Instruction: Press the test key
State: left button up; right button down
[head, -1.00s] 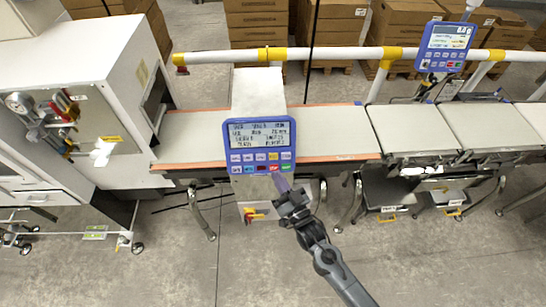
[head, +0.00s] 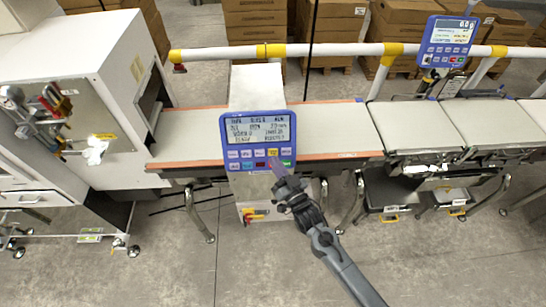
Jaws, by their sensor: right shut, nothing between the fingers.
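The blue control panel (head: 228,150) stands in front of the belt, with a grey text screen (head: 258,130) above rows of small keys. The upper row of keys shows white, purple and yellow keys; the key labels are too small to read. My right gripper (head: 277,168) is shut and empty, its tip in front of the panel's lower right keys near a green key (head: 287,163). The tip hides part of the lower row. I cannot tell whether it touches a key. My left gripper is not in view.
A second blue display (head: 446,42) is mounted on the white rail (head: 340,51) at the upper right. The conveyor belt (head: 335,128) runs behind the panel. A white cabinet (head: 85,60) stands at the left. Stacked cartons (head: 257,20) are behind the rail.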

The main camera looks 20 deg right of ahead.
aim_at(273, 152)
jog(key=shift+w+d+f+b, duration=0.2)
jog(key=shift+w+f+b, duration=0.2)
jog(key=shift+w, duration=0.3)
jog(key=shift+w+d+f+b, duration=0.2)
jog(key=shift+w+f+b, duration=0.1)
jog(key=shift+w+b, duration=0.3)
jog(key=shift+w+f, duration=0.15)
jog(key=shift+w, duration=0.1)
dwell(1.1)
jog(key=shift+w+d, duration=0.15)
dwell(0.4)
jog(key=shift+w+d+f+b, duration=0.1)
jog(key=shift+w+f+b, duration=0.2)
jog(key=shift+b, duration=0.2)
jog(key=shift+r, duration=0.1)
dwell(0.5)
jog(key=shift+s+a+r+p, duration=0.25)
jog(key=shift+s+r+p, duration=0.15)
jog(key=shift+s+p, duration=0.4)
jog(key=shift+w, duration=0.15)
